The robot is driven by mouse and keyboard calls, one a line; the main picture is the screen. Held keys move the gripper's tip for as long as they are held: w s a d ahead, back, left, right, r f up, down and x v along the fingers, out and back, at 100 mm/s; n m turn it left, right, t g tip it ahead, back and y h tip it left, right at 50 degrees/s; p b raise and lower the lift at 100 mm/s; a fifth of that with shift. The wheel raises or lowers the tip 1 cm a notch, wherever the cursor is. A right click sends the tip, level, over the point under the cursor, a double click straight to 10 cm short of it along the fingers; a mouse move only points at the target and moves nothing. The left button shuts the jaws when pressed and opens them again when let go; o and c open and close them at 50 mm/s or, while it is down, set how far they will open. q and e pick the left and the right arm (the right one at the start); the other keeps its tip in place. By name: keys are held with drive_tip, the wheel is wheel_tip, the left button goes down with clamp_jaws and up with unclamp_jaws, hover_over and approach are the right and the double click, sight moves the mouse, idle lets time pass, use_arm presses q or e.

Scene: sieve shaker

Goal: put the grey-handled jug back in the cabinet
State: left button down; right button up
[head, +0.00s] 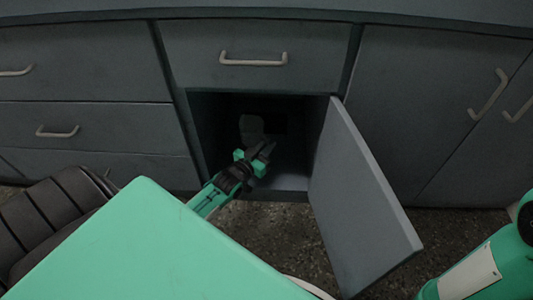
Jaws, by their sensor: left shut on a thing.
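The cabinet (320,160) stands open in front of me, its door swung out to the right. My left arm reaches into the dark opening. My left gripper (262,150) is shut just inside the opening. A dim grey shape, which seems to be the jug (251,127), shows at the gripper, inside the cabinet. The jug's handle and its contact with the cabinet floor are too dark to make out. My right gripper is not in view; only part of my right arm shows at the lower right.
The open door (360,200) stands out into the room, right of my left arm. A closed drawer (255,55) is above the opening. Closed drawers (85,125) lie to the left and a closed door (430,110) to the right. Bare speckled floor (270,235) lies in front.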

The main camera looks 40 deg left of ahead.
sight(267, 157)
use_arm(q)
wheel_tip(267, 157, down, 2)
drive_tip(key=shift+b, duration=0.3)
wheel_tip(267, 157, down, 4)
drive_tip(key=b, duration=0.3)
drive_tip(key=shift+f, duration=0.1)
drive_tip(key=c, duration=1.5)
unclamp_jaws()
